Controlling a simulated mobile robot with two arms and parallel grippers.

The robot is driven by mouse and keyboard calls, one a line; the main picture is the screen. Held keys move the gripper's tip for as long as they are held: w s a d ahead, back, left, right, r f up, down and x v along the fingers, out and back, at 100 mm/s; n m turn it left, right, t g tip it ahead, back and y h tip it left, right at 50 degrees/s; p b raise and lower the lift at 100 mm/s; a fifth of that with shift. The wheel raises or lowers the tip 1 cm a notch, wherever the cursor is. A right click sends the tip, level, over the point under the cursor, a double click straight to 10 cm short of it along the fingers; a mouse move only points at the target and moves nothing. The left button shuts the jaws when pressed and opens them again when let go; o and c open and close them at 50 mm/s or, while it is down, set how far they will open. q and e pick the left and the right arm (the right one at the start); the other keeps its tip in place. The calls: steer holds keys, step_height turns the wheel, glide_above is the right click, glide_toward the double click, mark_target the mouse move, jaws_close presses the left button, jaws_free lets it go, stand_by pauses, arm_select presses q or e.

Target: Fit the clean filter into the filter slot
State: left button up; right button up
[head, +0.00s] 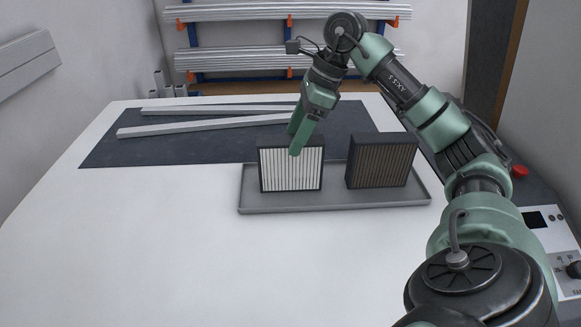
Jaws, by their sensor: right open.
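The clean filter (290,172), with pale white pleats in a dark frame, stands upright at the left end of a grey tray. My right gripper (295,140) is open at its top edge. One green finger hangs in front of the upper pleats, and the other is partly hidden behind the frame. I cannot tell whether either finger touches it. A second filter (382,163) with brown, dirty-looking pleats stands to the right on the same tray. I see no filter slot in this view. My left gripper is not in view.
The grey tray (335,204) has a low rim and rests on a white table (150,235). Pale bars (200,127) lie on a dark mat (130,152) behind. A control panel with a red button (519,171) is at the right. The table's left and front are clear.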

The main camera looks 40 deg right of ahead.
mark_target(286, 156)
steer(key=shift+x, duration=0.95)
steer(key=p+x, duration=0.2)
steer(key=x, duration=0.2)
steer(key=shift+w+f, duration=0.1)
steer(key=shift+f, duration=0.2)
steer(key=shift+f, duration=0.25)
steer(key=c, duration=1.3)
jaws_close()
steer(key=shift+r, duration=0.1)
